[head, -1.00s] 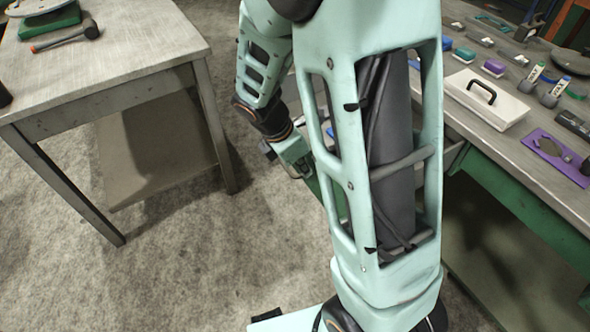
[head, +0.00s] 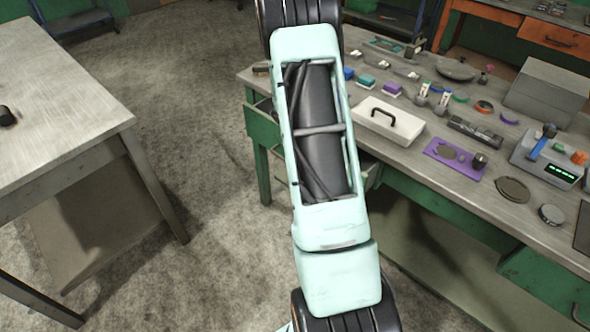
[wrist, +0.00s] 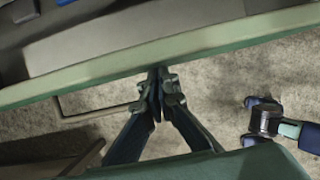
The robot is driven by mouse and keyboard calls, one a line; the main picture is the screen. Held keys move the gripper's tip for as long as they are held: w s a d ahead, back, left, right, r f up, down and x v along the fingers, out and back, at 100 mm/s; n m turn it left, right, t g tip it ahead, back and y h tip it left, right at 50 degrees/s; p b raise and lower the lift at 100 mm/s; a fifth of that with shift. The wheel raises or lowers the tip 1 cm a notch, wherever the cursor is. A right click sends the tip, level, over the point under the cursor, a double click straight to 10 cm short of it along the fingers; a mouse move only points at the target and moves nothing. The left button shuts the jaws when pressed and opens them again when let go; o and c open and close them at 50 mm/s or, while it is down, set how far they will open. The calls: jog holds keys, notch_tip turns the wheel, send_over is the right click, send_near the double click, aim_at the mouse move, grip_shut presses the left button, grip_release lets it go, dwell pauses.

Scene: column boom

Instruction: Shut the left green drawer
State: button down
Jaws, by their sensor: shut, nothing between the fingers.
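In the wrist view, the left green drawer (wrist: 190,47) crosses the upper part of the picture, its green front rim slanting up to the right. Its grey inside shows beyond the rim, with dark and blue things at the upper left. A thin bar handle (wrist: 62,108) stands out from its front. My gripper (wrist: 158,78) is shut and empty, its fingertips at the drawer's front near the middle. I cannot tell whether they touch it. In the head view, my arm hides my gripper and most of the drawer area under the bench's left part.
The workbench (head: 480,178) holds a white case (head: 390,122), a purple tray (head: 455,160) and several small items. A closed-looking green drawer (head: 545,285) is at its right. Another table (head: 60,110) stands at left, with bare floor (head: 195,95) between.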

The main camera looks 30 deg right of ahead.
jog(key=d+p, duration=0.1)
jog(key=d, duration=0.2)
jog(key=w+d+p, duration=0.1)
jog(key=d, duration=0.1)
jog(key=w+d+p, duration=0.1)
jog(key=d, duration=0.2)
jog(key=shift+w+d, duration=0.2)
jog(key=shift+d, duration=0.1)
jog(key=shift+d+r, duration=0.1)
jog(key=shift+d, duration=0.15)
